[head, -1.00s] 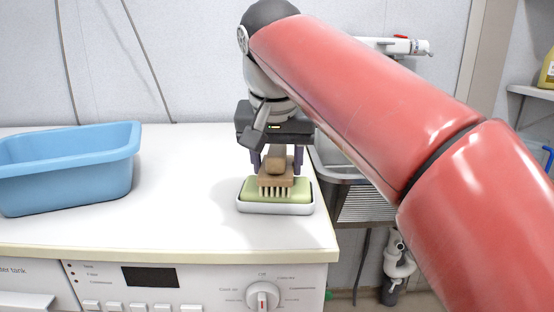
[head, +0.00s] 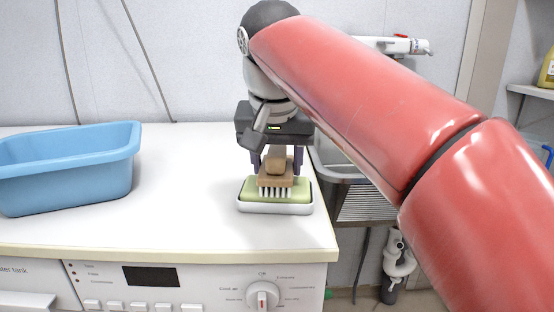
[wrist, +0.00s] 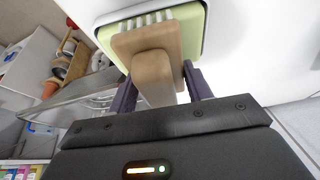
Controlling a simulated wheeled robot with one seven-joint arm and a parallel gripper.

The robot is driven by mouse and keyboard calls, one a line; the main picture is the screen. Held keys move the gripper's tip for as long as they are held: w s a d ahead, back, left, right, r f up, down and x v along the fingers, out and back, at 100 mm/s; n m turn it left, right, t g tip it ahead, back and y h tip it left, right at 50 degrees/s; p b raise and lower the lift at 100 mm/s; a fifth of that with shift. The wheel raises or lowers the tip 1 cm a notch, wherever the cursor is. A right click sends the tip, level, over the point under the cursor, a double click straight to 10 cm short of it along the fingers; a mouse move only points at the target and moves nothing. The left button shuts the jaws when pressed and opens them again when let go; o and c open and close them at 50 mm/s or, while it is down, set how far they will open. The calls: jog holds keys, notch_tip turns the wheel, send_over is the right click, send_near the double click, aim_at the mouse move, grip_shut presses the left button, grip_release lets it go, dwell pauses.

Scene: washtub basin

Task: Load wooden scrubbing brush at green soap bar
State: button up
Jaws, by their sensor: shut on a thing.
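My gripper (head: 277,162) points down and is shut on the knob-like grip of the wooden scrubbing brush (head: 276,180). The brush has a brown wooden block with pale bristles facing down. The green soap bar (head: 303,188) lies in a white dish under the brush. The bristles are over the soap, at or very near its top; I cannot tell whether they touch. In the wrist view the brush (wrist: 150,70) hides part of the soap (wrist: 190,35), and the dark fingers stand on both sides of the grip.
The white dish (head: 275,209) stands near the right front of the white machine top (head: 180,210). A blue tub (head: 70,170) stands at the left. A metal sink (head: 335,165) is beyond the right edge. The top between tub and dish is clear.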

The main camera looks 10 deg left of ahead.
aim_at(277, 147)
jog(key=shift+f, duration=0.1)
notch_tip(277, 147, up, 2)
jog(key=shift+r+p, duration=0.25)
jog(key=shift+p, duration=0.9)
jog(key=shift+r, duration=2.35)
